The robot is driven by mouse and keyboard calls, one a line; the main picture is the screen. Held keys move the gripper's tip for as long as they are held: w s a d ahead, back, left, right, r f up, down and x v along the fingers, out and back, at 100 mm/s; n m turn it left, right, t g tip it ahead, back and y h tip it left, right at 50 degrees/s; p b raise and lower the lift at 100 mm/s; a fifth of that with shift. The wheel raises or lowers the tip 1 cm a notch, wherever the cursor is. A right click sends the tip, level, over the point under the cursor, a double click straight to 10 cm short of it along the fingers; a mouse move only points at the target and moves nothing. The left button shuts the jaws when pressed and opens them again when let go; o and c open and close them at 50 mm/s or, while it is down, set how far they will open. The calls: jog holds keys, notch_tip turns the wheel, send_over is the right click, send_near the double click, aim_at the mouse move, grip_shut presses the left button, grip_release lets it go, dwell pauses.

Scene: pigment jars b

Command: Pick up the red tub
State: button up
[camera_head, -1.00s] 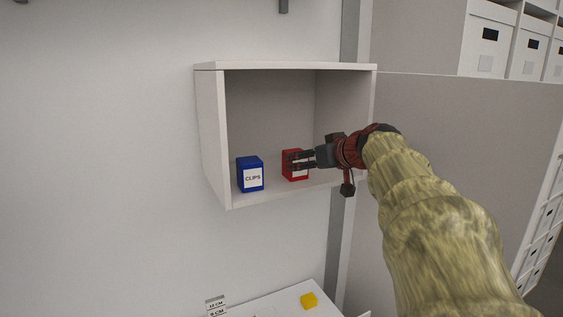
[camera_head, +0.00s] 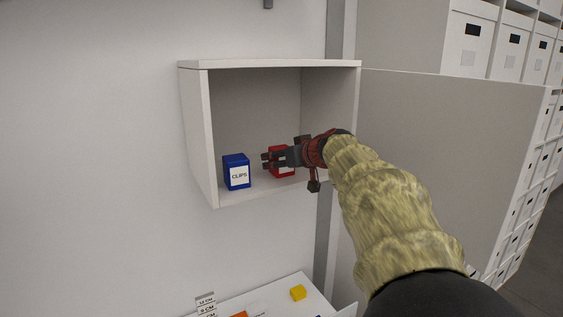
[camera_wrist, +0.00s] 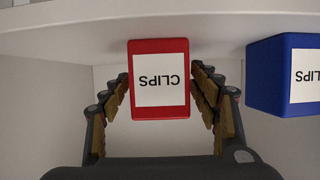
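The red tub (camera_head: 283,172) stands on the floor of the white wall cubby, to the right of the blue tub in the head view. In the wrist view the red tub (camera_wrist: 160,112) appears upside down, its white CLIPS label facing me. My gripper (camera_head: 267,161) reaches in from the right and partly covers the red tub in the head view. In the wrist view my gripper (camera_wrist: 162,78) is open, with one finger on each side of the red tub. The fingertips are close to its sides; I cannot tell whether they touch.
The blue tub (camera_head: 236,172) also bears a CLIPS label and stands close to the fingers; the wrist view shows it at right (camera_wrist: 284,76). The white cubby (camera_head: 202,140) has side walls and a top around the space. A yellow block (camera_head: 298,293) lies on a table below.

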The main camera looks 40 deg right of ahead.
jog(key=c, duration=1)
jog(key=shift+c, duration=0.5)
